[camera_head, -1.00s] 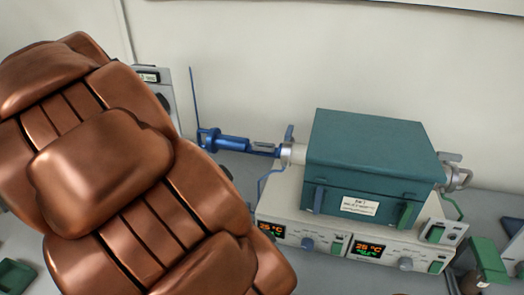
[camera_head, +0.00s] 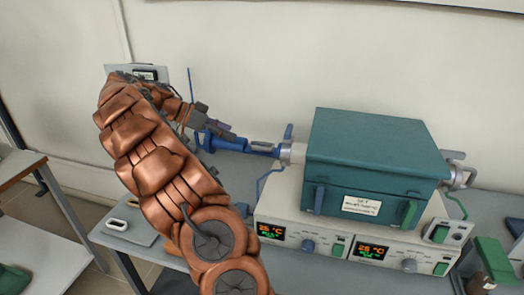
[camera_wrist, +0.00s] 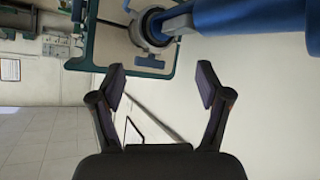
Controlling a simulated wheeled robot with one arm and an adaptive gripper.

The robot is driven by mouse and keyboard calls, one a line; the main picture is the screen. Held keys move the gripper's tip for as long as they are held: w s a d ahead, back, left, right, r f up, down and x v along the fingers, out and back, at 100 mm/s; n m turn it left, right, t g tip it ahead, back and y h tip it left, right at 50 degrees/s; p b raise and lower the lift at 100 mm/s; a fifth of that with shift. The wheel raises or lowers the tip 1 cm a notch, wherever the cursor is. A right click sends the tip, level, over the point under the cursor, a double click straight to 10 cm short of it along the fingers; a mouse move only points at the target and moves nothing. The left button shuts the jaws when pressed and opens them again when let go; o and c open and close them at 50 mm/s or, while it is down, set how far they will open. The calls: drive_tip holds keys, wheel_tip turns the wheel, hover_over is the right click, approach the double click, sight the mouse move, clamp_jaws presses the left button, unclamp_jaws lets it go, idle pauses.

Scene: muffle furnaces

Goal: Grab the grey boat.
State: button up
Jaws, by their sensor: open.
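A small grey elongated piece, which looks like the grey boat (camera_head: 262,144), lies on the blue loader arm (camera_head: 235,144) just left of the furnace's tube end. My gripper (camera_head: 228,133) is at the left part of the blue loader, to the left of the grey piece and apart from it. In the wrist view my gripper (camera_wrist: 162,84) is open with nothing between its fingers. The blue loader (camera_wrist: 235,17) and the round tube flange (camera_wrist: 150,28) show at the top there, beyond the fingers.
The teal furnace (camera_head: 370,150) sits on a white control unit (camera_head: 335,245) with lit displays. A thin blue upright rod (camera_head: 190,95) stands by my gripper. A grey plate with small pale pieces (camera_head: 120,232) lies at the bench's left. The wall is close behind.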

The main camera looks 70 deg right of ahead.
sight(259, 142)
drive_tip(key=d+f+m, duration=0.2)
drive_tip(key=d, duration=0.1)
drive_tip(key=s+d+f+m, duration=0.1)
drive_tip(key=d, duration=0.1)
drive_tip(key=shift+f, duration=0.2)
drive_tip(key=shift+r+p+x, duration=0.25)
drive_tip(key=shift+p+x, duration=0.45)
drive_tip(key=shift+x, duration=1.2)
drive_tip(key=p+x, duration=0.1)
drive_tip(key=x, duration=0.2)
drive_tip(key=shift+s+a+p, duration=0.15)
drive_tip(key=shift+s+p, duration=0.15)
drive_tip(key=shift+s, duration=0.05)
drive_tip(key=shift+s+f, duration=0.2)
drive_tip(key=shift+f, duration=0.1)
drive_tip(key=shift+c, duration=0.4)
clamp_jaws()
